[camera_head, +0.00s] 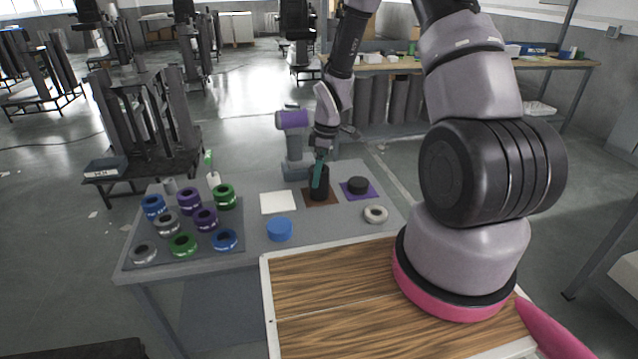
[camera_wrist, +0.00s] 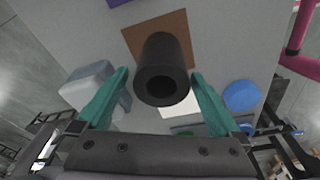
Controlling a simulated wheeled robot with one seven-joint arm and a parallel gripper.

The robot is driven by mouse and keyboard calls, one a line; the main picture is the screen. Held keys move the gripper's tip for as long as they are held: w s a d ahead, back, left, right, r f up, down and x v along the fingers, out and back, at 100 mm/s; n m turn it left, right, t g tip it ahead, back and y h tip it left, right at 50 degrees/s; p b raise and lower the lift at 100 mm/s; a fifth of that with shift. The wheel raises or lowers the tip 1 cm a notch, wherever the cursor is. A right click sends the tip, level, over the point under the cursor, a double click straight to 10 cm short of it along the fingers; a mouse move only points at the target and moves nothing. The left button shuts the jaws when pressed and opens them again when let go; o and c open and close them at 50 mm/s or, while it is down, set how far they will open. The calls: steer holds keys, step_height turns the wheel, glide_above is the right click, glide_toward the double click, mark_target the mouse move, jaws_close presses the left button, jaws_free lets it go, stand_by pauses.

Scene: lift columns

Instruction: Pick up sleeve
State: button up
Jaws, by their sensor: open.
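A black hollow sleeve (camera_head: 320,189) stands upright on a brown square mat (camera_head: 308,200) on the grey table. In the wrist view I look down on the sleeve (camera_wrist: 163,52) and see its round dark opening; the brown mat (camera_wrist: 136,36) shows behind it. My gripper (camera_head: 319,168) is above and around the top of the sleeve in the head view. In the wrist view its two teal fingers (camera_wrist: 159,77) are spread, one on each side of the sleeve, with a visible gap on both sides. Contact with the sleeve does not show.
A grey fixture with a purple cylinder (camera_head: 292,119) stands close behind left. A white square (camera_head: 278,202), a blue cylinder (camera_head: 280,230), a black disc (camera_head: 357,185) on a purple mat and a pale ring (camera_head: 376,214) lie around. Several coloured rings fill the left side (camera_head: 184,243).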

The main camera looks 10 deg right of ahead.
steer(key=f, duration=0.3)
steer(key=shift+a+f, duration=0.2)
steer(key=shift+f, duration=0.05)
jaws_close()
steer(key=shift+r, duration=0.15)
step_height(320, 180, up, 16)
stand_by(0.9)
steer(key=shift+f, duration=0.2)
